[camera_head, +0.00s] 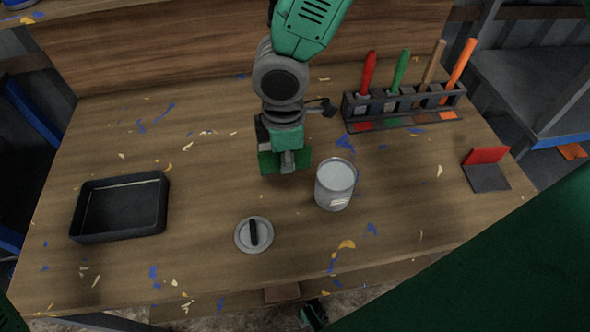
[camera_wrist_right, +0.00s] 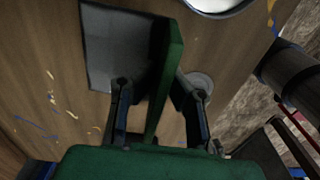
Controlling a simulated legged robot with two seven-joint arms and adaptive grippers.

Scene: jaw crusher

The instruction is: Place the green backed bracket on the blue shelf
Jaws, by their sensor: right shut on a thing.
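My right gripper (camera_head: 287,162) is over the middle of the wooden table, shut on the green plate of the green backed bracket (camera_head: 270,162). In the right wrist view the gripper's fingers (camera_wrist_right: 160,98) lie on both sides of the green plate (camera_wrist_right: 172,60). The bracket's dark grey plate shows to the left of it. Whether the bracket touches the table is hard to tell. A grey-topped shelf with a blue edge (camera_head: 562,140) stands beyond the table's right side. My left gripper is not clearly seen.
A metal can (camera_head: 335,186) and a round lid (camera_head: 254,235) stand near the gripper. A black tray (camera_head: 78,213) is at left. A rack (camera_head: 350,110) of colored-handled tools is at back right. A red backed bracket (camera_head: 487,172) sits at right.

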